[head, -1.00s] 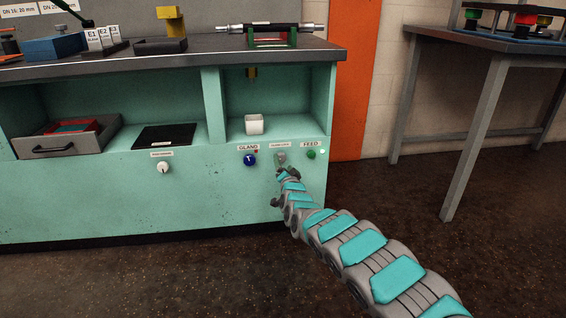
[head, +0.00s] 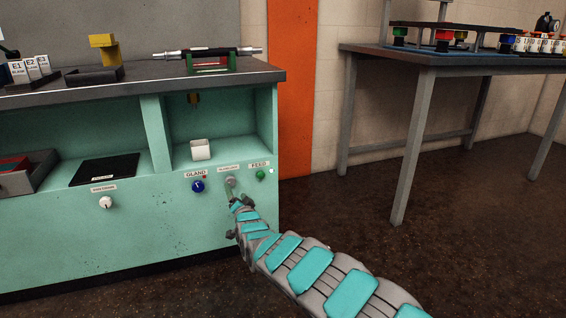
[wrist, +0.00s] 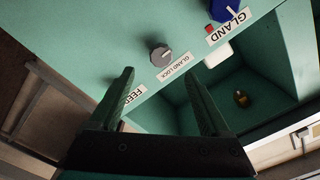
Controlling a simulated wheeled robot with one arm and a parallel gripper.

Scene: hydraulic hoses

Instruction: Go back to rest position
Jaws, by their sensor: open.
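My gripper (wrist: 163,100) is open and empty in the wrist view, its two dark green fingers apart. It points at the green panel of the cabinet, with the grey gland lock knob (wrist: 161,55) beyond the fingertips and apart from them. In the head view my arm reaches forward to the panel, and my gripper (head: 233,216) is close to the grey gland lock knob (head: 230,181), just below it. The fingers are too small there to make out clearly. The blue gland knob (head: 198,186) is left of it and the green feed button (head: 261,175) right of it.
The green cabinet (head: 130,235) stands ahead, with a white cup (head: 200,149) in its open right bay. A hose assembly (head: 205,52) lies on its worktop. A grey metal table (head: 440,59) stands at the right. The dark floor (head: 330,215) between them is clear.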

